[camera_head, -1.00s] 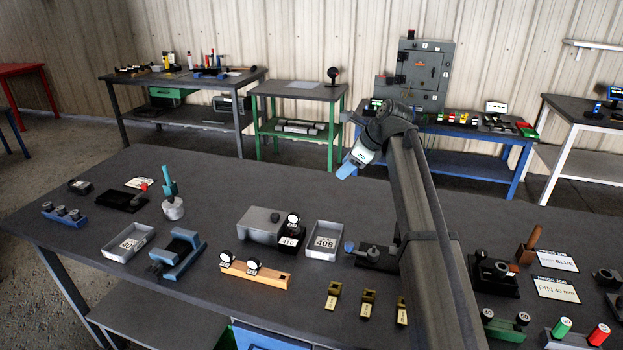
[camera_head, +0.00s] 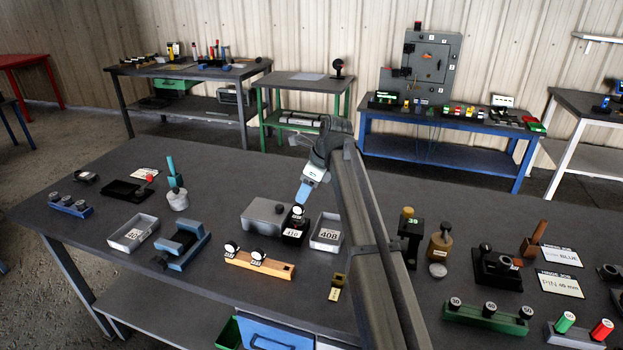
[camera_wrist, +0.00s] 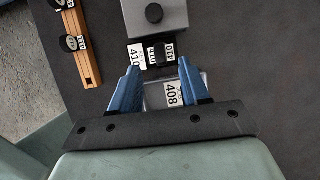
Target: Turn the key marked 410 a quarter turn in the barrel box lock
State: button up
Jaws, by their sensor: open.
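The key marked 410 (camera_head: 298,211) has a round head and stands upright at a black block (camera_head: 292,238) with a white 410 plate. In the wrist view the key (camera_wrist: 160,54) shows from above, with 410 tags on it. A grey box (camera_head: 262,217) stands directly beside the block, with a dark round lock barrel (camera_wrist: 154,13) on its top. My gripper (camera_head: 304,192) has blue fingers, pointing down just above the key head in the head view. In the wrist view my gripper (camera_wrist: 159,66) is open and empty, its fingertips either side of the key.
A grey tray labelled 408 (camera_head: 328,247) stands close right of the block. A wooden rack (camera_head: 258,266) with two round-headed keys is in front. A blue fixture (camera_head: 184,248) and another grey tray (camera_head: 130,235) are further left. My arm hides part of the bench.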

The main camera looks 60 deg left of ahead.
aim_at(299, 205)
jog(key=x, duration=0.6)
jog(key=shift+f, duration=0.25)
grip_shut()
